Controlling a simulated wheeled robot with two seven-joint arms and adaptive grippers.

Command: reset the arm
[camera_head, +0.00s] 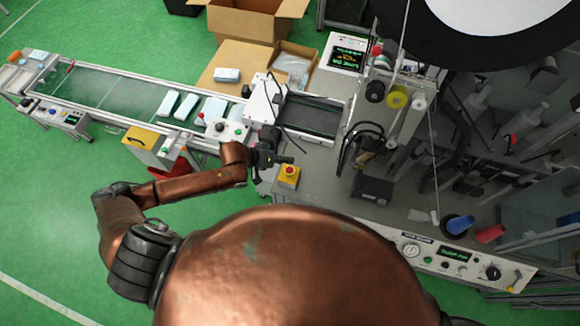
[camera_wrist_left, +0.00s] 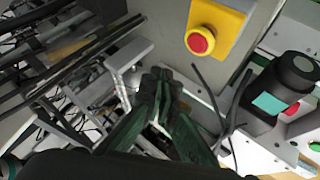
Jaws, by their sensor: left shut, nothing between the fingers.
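My left arm (camera_head: 200,186) is copper-coloured and reaches in from the left in the head view. My left gripper (camera_head: 284,160) is at the edge of the machine bench, just above and left of a yellow box with a red emergency button (camera_head: 289,174). In the left wrist view the fingers of the gripper (camera_wrist_left: 160,78) are closed together and empty. The red button on its yellow box (camera_wrist_left: 203,38) shows above and right of them there. My right gripper does not show in either view.
A conveyor (camera_head: 125,95) with several pale mask packs runs to the upper left. An open cardboard box (camera_head: 250,18) stands behind. The mask machine (camera_head: 390,110) with cables and spools fills the right. A control panel (camera_head: 450,256) lies along its front edge. Green floor is clear at left.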

